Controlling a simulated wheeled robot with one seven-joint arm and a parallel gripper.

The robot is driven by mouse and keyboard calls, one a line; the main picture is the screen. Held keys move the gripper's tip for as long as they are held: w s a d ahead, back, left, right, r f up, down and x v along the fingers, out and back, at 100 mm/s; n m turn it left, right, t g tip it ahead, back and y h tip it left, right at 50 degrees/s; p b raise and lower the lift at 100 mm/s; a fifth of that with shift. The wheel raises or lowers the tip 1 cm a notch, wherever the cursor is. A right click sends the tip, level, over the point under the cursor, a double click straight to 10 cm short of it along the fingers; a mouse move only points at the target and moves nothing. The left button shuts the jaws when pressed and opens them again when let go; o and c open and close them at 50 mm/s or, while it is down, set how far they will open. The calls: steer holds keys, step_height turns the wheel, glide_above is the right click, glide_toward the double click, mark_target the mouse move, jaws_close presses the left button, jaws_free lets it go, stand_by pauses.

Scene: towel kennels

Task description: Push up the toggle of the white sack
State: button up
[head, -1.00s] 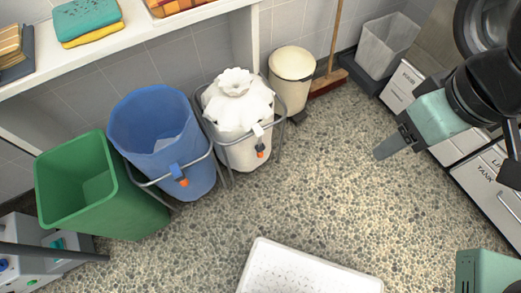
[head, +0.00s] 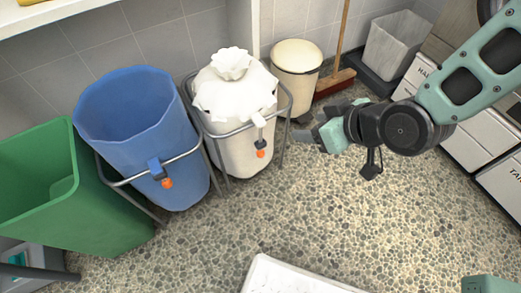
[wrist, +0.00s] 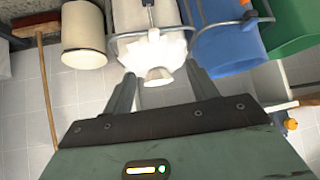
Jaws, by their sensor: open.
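The white sack (head: 238,105) stands in a grey metal frame, its top gathered into a ruffled neck. Its toggle (head: 261,148), dark with an orange end, hangs below a white strap at the front right of the frame. My gripper (head: 310,135) is open and empty, to the right of the sack and apart from it. In the wrist view the sack (wrist: 150,42) shows upside down beyond my open fingers (wrist: 160,80), with its neck between them. There the toggle shows only as a small dark shape at the top edge.
A blue sack (head: 135,125) in its own frame with an orange-ended toggle (head: 166,178) stands left of the white sack. A green bin (head: 40,190) is farther left. A cream bin (head: 297,70) and a broom (head: 338,75) stand behind my gripper. The pebbled floor in front is clear up to a white tray (head: 290,275).

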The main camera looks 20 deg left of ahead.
steer(key=a+f+t+y+b, duration=0.1)
steer(key=a+f+y+b, duration=0.1)
steer(key=f+b, duration=0.55)
steer(key=a+f+t+y+b, duration=0.25)
steer(key=f+b, duration=0.25)
steer(key=f, duration=0.6)
steer(key=m+t+y+b, duration=0.2)
steer(key=t+b, duration=0.2)
steer(key=b, duration=0.6)
glide_toward(263, 146)
steer(key=shift+h, duration=0.35)
steer(key=b+x, duration=0.2)
steer(key=x, duration=0.1)
steer(key=b+x, duration=0.2)
steer(key=x, duration=0.2)
steer(key=b+x, duration=0.2)
steer(key=x, duration=0.1)
steer(key=shift+a+r, duration=0.3)
steer(key=shift+w+a+r, duration=0.1)
steer(key=shift+w+a, duration=0.25)
steer(key=shift+a, duration=0.05)
